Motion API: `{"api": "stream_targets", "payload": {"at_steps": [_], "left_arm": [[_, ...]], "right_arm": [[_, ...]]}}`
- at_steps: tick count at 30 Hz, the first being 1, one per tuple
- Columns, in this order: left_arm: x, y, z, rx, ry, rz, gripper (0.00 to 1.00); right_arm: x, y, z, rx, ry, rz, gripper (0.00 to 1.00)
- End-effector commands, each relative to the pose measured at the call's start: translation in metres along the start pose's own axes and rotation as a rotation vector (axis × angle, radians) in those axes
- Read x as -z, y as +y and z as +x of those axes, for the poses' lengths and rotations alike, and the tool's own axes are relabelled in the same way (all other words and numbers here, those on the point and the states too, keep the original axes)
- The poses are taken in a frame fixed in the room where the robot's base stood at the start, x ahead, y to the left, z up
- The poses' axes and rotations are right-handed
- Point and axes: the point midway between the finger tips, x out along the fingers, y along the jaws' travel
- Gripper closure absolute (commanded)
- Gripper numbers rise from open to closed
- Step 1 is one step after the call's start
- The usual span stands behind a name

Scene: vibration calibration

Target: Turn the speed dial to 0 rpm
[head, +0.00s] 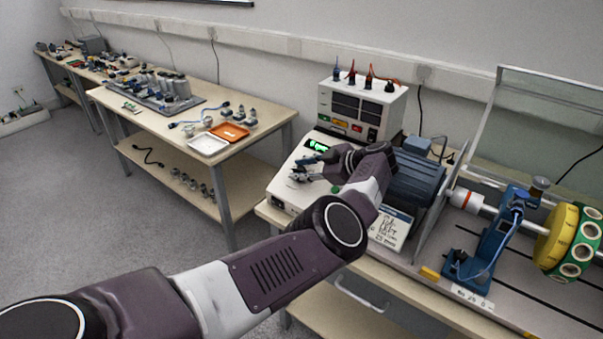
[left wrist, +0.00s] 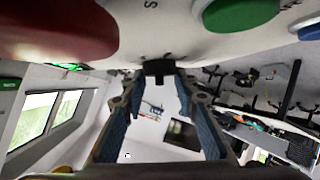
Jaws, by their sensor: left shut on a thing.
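The white control box (head: 282,185) stands on the bench with a sloped front panel. Its green-lit display (head: 318,146) shows a short reading too small to read surely. My left gripper (head: 303,172) is at this panel, with the arm coming over from the front. In the left wrist view, the two fingers close on a small black knob, the speed dial (left wrist: 158,69), which sticks out of the panel. The dial's pointer and scale are hidden. A red button (left wrist: 50,30) and a green button (left wrist: 240,12) sit on either side. My right gripper is not in view.
A white instrument box (head: 345,100) with cables on top stands behind. A blue motor (head: 417,178) and a shaft rig with a yellow disc (head: 560,230) stand to the right. A side table (head: 150,125) with an orange tray (head: 229,132) is at left. The floor there is clear.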

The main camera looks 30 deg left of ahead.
Motion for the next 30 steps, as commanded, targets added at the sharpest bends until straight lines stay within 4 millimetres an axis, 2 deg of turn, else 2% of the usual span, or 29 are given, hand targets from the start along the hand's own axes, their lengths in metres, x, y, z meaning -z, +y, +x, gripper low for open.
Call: {"api": "stream_targets", "payload": {"at_steps": [9, 10, 14, 23, 30], "left_arm": [[0.003, 0.0, 0.002, 0.002, 0.006, -0.003, 0.96], [0.003, 0.0, 0.002, 0.002, 0.006, -0.003, 0.7], [0.002, 0.0, 0.001, 0.001, 0.005, -0.002, 0.56], [0.002, 0.001, 0.0, 0.0, 0.002, -0.001, 0.55], [0.017, 0.009, -0.01, 0.0, 0.002, -0.004, 0.55]], "right_arm": [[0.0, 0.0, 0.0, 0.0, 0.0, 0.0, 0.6], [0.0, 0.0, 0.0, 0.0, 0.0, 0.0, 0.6], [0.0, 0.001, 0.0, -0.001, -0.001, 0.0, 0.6], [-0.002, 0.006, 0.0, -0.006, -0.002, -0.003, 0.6], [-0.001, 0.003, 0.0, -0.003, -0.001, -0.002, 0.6]]}}
